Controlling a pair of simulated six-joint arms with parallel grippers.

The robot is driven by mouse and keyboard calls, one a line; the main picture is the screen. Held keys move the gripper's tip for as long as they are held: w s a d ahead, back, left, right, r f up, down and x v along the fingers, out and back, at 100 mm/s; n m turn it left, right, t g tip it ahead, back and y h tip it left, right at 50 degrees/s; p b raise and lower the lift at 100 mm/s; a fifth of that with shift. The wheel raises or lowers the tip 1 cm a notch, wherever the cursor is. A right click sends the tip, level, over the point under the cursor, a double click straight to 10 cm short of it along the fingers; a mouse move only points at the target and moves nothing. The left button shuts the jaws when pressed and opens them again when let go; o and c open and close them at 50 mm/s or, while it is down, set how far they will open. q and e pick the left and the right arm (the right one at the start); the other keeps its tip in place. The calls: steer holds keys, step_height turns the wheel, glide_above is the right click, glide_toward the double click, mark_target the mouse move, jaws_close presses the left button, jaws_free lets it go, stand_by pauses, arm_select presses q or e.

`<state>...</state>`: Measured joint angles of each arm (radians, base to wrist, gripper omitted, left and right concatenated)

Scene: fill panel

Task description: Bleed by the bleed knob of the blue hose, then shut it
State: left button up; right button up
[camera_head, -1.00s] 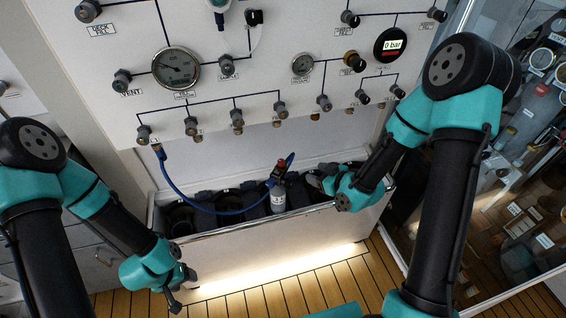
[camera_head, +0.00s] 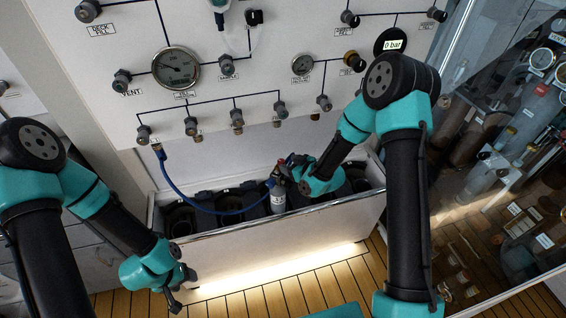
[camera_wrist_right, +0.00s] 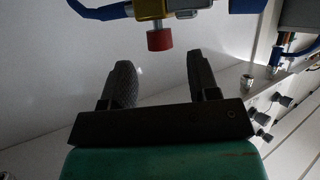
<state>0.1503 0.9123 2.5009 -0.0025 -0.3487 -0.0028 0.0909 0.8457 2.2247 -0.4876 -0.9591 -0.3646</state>
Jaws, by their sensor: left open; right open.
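The blue hose (camera_head: 205,208) runs from a fitting at the left of the panel's lower row down to the top of a grey bottle (camera_head: 278,200) in the white trough. In the right wrist view a red knob (camera_wrist_right: 159,40) sits on a brass block (camera_wrist_right: 152,9), with a blue hose end (camera_wrist_right: 100,12) beside it. My right gripper (camera_wrist_right: 161,72) is open, and the red knob is just beyond the gap between its fingers, not touched. In the head view my right gripper (camera_head: 292,166) is beside the bottle's top and partly hides it. My left gripper (camera_head: 180,290) is open and empty, low at the left.
The white panel (camera_head: 110,60) carries gauges, valves and a display (camera_head: 392,44) reading 0 bar. The trough (camera_head: 300,222) has a raised front wall. Several dark cylinders stand in it. A glass-fronted cabinet (camera_head: 500,150) stands at the right. The wooden floor in front is clear.

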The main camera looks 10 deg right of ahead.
mark_target(282, 162)
steer(key=shift+x, duration=2.1)
steer(key=shift+c, duration=0.2)
steer(key=c, duration=0.9)
